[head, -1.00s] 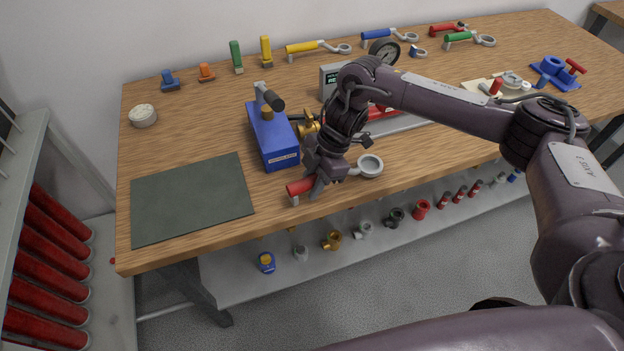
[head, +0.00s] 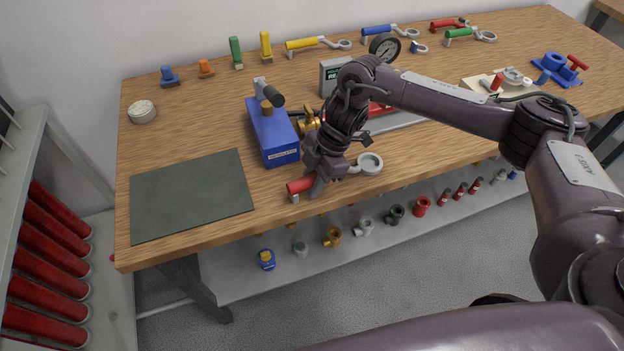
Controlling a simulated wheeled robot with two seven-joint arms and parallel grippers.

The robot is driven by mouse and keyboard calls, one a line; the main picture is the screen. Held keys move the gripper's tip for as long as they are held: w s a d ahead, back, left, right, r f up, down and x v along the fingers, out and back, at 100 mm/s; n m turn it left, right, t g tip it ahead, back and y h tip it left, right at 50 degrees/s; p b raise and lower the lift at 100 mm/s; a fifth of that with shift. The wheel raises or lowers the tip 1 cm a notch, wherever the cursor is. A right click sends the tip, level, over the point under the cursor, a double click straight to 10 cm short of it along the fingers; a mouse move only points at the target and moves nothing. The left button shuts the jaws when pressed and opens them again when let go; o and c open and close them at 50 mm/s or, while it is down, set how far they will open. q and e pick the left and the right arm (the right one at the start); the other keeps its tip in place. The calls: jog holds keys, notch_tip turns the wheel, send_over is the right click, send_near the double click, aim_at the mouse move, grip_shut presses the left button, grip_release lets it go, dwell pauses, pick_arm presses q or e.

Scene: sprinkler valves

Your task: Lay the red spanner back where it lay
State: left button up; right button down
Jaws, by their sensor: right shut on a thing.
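My right gripper (head: 316,186) is shut on a red-handled spanner near the bench's front edge. The spanner's red handle (head: 299,186) points left, and its grey ring end (head: 370,163) shows to the right of the gripper. The gripper hides the middle of the spanner. I cannot tell whether the spanner touches the bench top or is just above it. Another red-handled spanner (head: 447,26) lies at the back right of the bench. My left gripper is not in view.
A blue box (head: 272,138) with a brass fitting stands left of my right gripper. A dark green mat (head: 190,197) lies at the front left. Fittings stand on the shelf below.

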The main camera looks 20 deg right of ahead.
jog(key=c, duration=1.1)
grip_release()
jog(key=b+v, duration=0.1)
jog(key=v, duration=0.7)
jog(key=shift+f, duration=0.1)
